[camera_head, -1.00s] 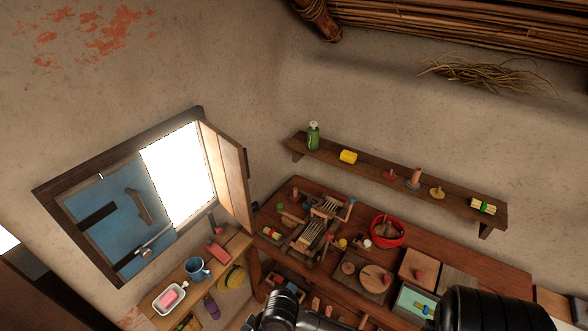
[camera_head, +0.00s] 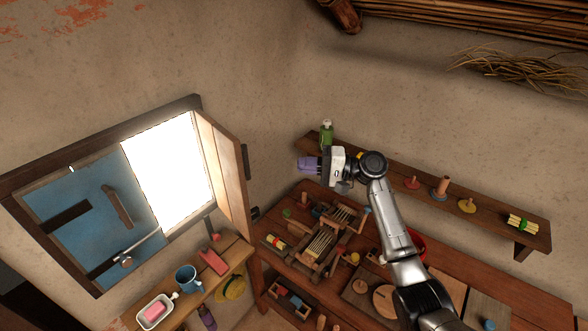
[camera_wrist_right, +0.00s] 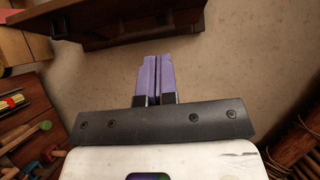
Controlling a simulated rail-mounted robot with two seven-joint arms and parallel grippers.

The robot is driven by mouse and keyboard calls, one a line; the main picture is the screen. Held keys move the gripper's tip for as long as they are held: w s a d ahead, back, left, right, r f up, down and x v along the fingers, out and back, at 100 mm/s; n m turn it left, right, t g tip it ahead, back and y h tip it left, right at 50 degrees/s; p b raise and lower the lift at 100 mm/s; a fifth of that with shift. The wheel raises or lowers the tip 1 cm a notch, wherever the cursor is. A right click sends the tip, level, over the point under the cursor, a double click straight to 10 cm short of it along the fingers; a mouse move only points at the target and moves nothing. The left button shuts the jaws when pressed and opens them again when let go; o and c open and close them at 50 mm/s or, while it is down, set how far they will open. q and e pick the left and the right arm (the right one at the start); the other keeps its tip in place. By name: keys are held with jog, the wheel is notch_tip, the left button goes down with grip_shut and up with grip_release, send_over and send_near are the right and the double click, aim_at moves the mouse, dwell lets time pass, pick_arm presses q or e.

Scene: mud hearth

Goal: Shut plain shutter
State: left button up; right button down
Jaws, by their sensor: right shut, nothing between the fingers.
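The plain shutter (camera_head: 226,178) is a bare wood panel hinged on the right side of the window. It stands swung open into the room, and bright light fills the opening (camera_head: 168,172) beside it. My right gripper (camera_head: 303,163) is shut and empty, its purple fingers pointing left toward the shutter from its right side, with a gap between. In the right wrist view, the purple fingers (camera_wrist_right: 158,62) are together, pointing at dark woodwork (camera_wrist_right: 130,22) ahead that I cannot identify for certain. My left gripper is not in view.
The blue shutter (camera_head: 90,205) fills the window's left half, with a metal rod across it. A wall shelf (camera_head: 400,187) with a green bottle (camera_head: 326,134) is near my right arm. A cluttered bench (camera_head: 350,275) lies below, and a ledge holds a blue mug (camera_head: 187,278).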

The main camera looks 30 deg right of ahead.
jog(key=p, duration=0.3)
send_near(234, 177)
jog(key=w+r, duration=0.3)
jog(key=shift+s+a+f+p, duration=0.15)
jog(key=shift+a+p, duration=0.35)
jog(key=shift+a, duration=0.35)
jog(key=shift+s+a+f+p, duration=0.15)
jog(key=shift+a+p, duration=0.35)
jog(key=shift+a, duration=0.35)
